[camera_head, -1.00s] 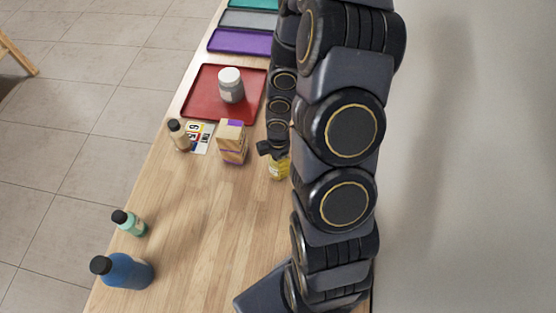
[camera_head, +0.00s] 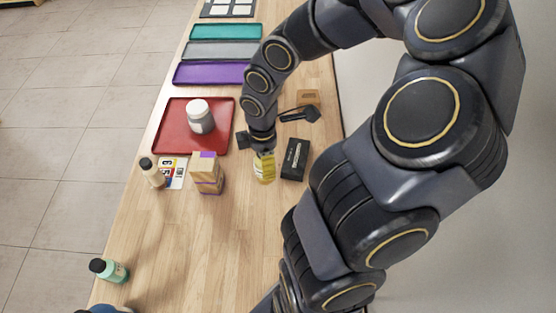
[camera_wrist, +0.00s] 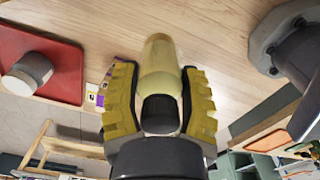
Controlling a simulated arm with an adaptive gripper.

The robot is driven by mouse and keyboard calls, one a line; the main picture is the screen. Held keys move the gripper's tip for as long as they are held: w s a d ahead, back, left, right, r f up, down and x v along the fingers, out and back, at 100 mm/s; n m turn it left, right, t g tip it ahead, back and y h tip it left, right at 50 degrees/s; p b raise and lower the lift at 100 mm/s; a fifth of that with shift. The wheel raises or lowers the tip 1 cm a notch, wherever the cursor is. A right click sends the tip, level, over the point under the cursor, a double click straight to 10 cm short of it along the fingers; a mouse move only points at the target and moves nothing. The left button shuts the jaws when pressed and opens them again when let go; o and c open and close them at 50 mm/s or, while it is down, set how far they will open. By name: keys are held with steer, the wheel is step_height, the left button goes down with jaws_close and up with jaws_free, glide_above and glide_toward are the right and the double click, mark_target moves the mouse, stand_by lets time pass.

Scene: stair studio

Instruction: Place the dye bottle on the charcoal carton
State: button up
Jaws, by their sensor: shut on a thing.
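The dye bottle (camera_head: 265,168) is yellow and hangs below my gripper (camera_head: 263,153) in the head view. In the wrist view the bottle (camera_wrist: 160,65) is pale yellow with a black cap, its cap end toward the wrist. My gripper (camera_wrist: 160,100) is shut on it, with a yellow-padded finger on each side. The charcoal carton (camera_head: 295,158) is a dark box lying on the table just right of the bottle in the head view, with nothing seen on top. I cannot make the carton out in the wrist view.
A cardboard box with purple bands (camera_head: 207,172) stands left of the bottle. A red tray (camera_head: 170,125) holds a grey, white-lidded jar (camera_head: 200,117). A tan bottle (camera_head: 152,172) and green bottle (camera_head: 110,271) are near the left edge. A black object (camera_head: 300,113) lies behind the carton.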

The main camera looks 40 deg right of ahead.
steer(key=s+d+r+m, duration=0.4)
steer(key=s+m, duration=0.3)
steer(key=m, duration=0.2)
glide_above(296, 156)
step_height(296, 156, down, 9)
steer(key=shift+f, duration=1.75)
steer(key=shift+f, duration=0.1)
steer(key=o, duration=1)
